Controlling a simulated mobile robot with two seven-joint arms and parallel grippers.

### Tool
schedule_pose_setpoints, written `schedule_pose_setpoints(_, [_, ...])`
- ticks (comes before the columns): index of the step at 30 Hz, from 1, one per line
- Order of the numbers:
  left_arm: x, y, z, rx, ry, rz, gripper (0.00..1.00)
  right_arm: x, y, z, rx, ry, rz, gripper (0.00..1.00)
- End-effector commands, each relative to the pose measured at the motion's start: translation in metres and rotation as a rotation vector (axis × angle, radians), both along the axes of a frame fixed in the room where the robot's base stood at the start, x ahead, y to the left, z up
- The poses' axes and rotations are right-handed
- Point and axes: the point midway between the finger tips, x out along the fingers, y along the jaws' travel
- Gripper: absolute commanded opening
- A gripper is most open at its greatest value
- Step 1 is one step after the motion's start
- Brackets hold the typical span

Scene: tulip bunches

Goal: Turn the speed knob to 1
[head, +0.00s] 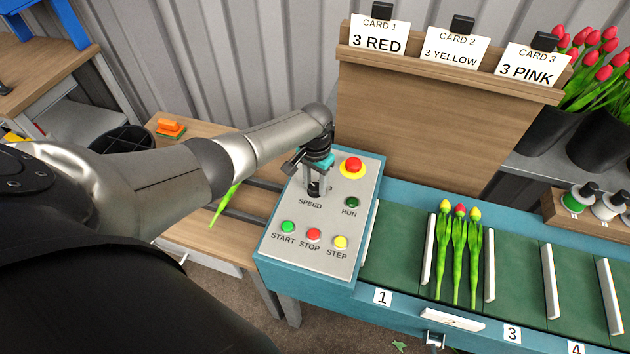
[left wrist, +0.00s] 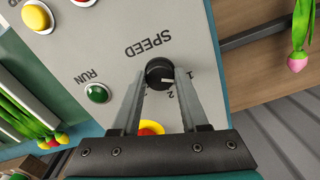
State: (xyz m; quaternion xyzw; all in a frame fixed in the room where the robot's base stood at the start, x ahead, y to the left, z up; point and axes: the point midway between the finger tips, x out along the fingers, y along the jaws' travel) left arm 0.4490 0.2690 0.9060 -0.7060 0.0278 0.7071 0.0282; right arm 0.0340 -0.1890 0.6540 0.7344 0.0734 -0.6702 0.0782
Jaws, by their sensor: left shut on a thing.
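The black speed knob (left wrist: 160,73) sits on the grey control panel (head: 325,245) above the word SPEED. In the left wrist view my left gripper (left wrist: 158,82) is shut on the knob, one finger on each side. The knob's white pointer mark faces right in that view, toward the side with the printed numbers. I cannot tell exactly which number the pointer meets. My right gripper is not in view.
A red stop button (head: 353,167) on a yellow base stands close beside my gripper. The START (head: 288,227), STOP (head: 313,234) and STEP (head: 340,242) buttons and the RUN lamp (head: 352,202) are nearby. Three tulips (head: 459,255) lie on the green belt (head: 395,245).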

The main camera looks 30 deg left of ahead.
Motion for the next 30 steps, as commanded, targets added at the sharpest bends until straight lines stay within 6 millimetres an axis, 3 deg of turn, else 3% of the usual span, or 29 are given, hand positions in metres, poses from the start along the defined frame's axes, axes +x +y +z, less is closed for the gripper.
schedule_pose_setpoints(10, [0.0013, -0.0007, 0.0009, -0.003, -0.004, 0.006, 0.00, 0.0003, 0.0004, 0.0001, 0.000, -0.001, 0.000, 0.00])
schedule_pose_setpoints(11, [0.0013, -0.0007, 0.0009, -0.003, -0.004, 0.006, 0.47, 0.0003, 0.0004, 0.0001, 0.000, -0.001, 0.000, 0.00])
schedule_pose_setpoints(18, [0.0009, -0.0003, 0.0006, -0.002, -0.003, 0.004, 0.74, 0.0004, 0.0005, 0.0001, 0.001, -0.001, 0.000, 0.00])
schedule_pose_setpoints(30, [0.0007, 0.0002, 0.0096, -0.001, -0.003, 0.003, 0.74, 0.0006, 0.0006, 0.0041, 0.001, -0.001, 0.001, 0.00])
